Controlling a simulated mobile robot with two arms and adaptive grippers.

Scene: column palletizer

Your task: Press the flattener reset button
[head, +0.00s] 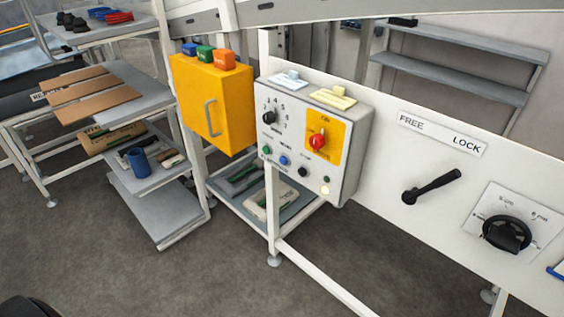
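A white control box (290,140) is mounted on the white frame near the middle of the head view. Its front carries a row of small buttons: a green one (266,149), a blue one (284,160) and a black one (303,171). A pale lit button or lamp (325,190) sits at the lower right. The labels are too small to read, so I cannot tell which is the flattener reset. Above are a black selector knob (269,118) and a red rotary switch (317,141) on a yellow plate. Neither of my grippers is in view.
A yellow cabinet (187,95) stands left of the control box. A white panel on the right holds a black FREE/LOCK lever (432,187) and a black dial (507,234). Shelves with cardboard sheets (95,101) stand at left. Grey floor (160,275) is clear in front.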

